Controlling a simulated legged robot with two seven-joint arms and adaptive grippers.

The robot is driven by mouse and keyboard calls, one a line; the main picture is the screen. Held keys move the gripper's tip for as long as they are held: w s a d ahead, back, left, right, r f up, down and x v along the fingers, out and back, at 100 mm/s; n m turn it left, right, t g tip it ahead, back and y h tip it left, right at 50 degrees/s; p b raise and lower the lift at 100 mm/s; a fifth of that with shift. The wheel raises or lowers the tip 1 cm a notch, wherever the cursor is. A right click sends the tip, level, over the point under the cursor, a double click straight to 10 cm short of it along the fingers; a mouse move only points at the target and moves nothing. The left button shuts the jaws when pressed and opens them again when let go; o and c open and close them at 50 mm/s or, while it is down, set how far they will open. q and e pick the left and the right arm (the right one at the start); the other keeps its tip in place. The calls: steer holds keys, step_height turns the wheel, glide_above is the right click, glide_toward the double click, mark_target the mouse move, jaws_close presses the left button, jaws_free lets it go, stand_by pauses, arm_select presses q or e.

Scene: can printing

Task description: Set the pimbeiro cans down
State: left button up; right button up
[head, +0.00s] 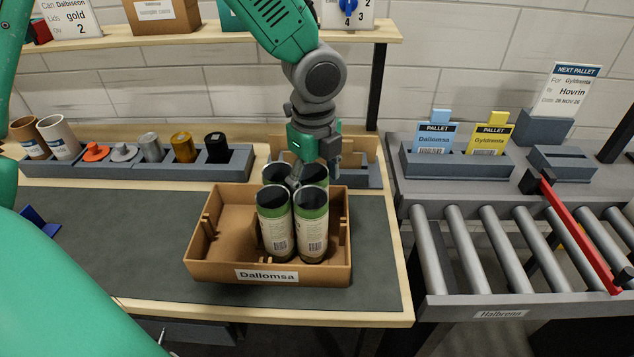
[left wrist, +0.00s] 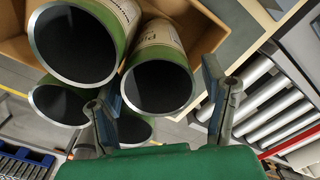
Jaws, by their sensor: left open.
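Green-rimmed, open-topped cans with cream labels stand upright in a brown crate (head: 215,273) labelled "Dallomsa". Two cans are in front, a left one (head: 275,232) and a right one (head: 311,235); two more stand behind, partly hidden by my gripper. My left gripper (head: 315,172) is open above the back of the crate, at the rear cans. In the left wrist view, its fingers (left wrist: 165,110) are spread on either side of a can mouth (left wrist: 160,86), with no clear grip on it. The can name is too small to read. My right gripper is not in view.
A grey rack (head: 72,168) with cups, lids and several small cylinders stands left of the crate. A roller conveyor (head: 500,245) with a red bar (head: 578,235) is at the right. The dark mat (head: 130,235) left of the crate is mostly clear.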

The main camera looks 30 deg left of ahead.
arm_select(q)
steer(key=r, duration=0.6)
steer(key=a+r+p, duration=0.1)
steer(key=r, duration=0.2)
steer(key=shift+a+r, duration=0.1)
steer(key=shift+r, duration=0.25)
steer(key=shift+d+r, duration=0.25)
steer(key=shift+r, duration=0.4)
steer(key=shift+d+r, duration=0.1)
steer(key=shift+d, duration=0.1)
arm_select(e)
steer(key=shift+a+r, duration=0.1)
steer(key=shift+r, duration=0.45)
arm_select(q)
steer(key=shift+a, duration=0.1)
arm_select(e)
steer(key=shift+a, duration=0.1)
arm_select(q)
steer(key=shift+a, duration=0.25)
steer(key=shift+s, duration=0.15)
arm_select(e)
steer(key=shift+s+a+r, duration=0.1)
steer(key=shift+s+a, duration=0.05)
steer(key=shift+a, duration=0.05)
